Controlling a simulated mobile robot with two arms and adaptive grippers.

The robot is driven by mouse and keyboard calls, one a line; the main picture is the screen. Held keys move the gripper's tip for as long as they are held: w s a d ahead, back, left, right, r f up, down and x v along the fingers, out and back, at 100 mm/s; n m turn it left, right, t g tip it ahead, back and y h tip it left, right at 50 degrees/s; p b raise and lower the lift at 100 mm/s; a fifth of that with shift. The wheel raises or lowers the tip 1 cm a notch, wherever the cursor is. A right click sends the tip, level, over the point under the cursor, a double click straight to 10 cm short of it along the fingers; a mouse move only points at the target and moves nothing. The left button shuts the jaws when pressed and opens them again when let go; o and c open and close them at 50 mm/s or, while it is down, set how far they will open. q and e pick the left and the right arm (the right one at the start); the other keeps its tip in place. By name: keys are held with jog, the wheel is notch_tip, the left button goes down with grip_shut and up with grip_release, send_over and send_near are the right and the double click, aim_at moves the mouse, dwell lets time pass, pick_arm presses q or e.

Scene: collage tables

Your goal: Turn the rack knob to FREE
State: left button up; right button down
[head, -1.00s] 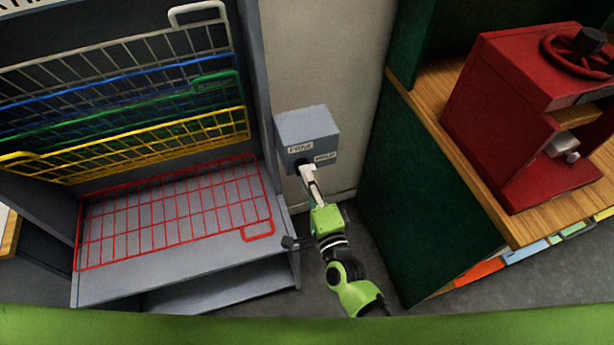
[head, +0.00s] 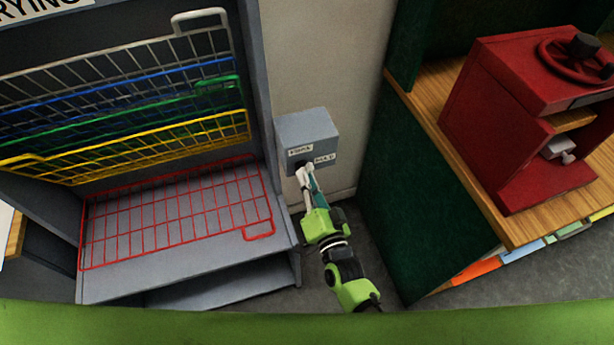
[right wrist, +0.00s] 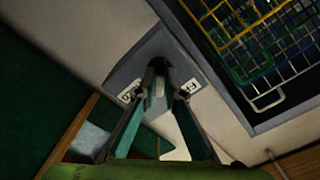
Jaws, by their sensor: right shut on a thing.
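A grey box (head: 310,130) is fixed low on the pale wall, right of the drying rack. Its front carries two white labels, FREE on the left and HOLD on the right; both also show in the right wrist view. The dark knob (right wrist: 159,68) sticks out of the box's front between and below the labels. My right gripper (head: 305,174) reaches up to it from below and is shut on it; its two fingers (right wrist: 159,92) stand on either side of the knob. Which label the knob points at is hidden by the fingers. My left gripper is out of view.
The drying rack with coloured wire shelves stands at the left; its red shelf (head: 175,212) lies flat, the others are tilted up. A dark green cabinet side (head: 410,200) and a red press (head: 500,110) on a wooden top are at the right.

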jog(key=shift+f+n+p, duration=0.1)
jog(key=shift+n+p, duration=0.45)
jog(key=shift+n, duration=3.95)
jog(key=c, duration=2.1)
grip_release()
jog(key=shift+c, duration=0.2)
jog(key=shift+s, duration=0.1)
jog(key=v, duration=1.2)
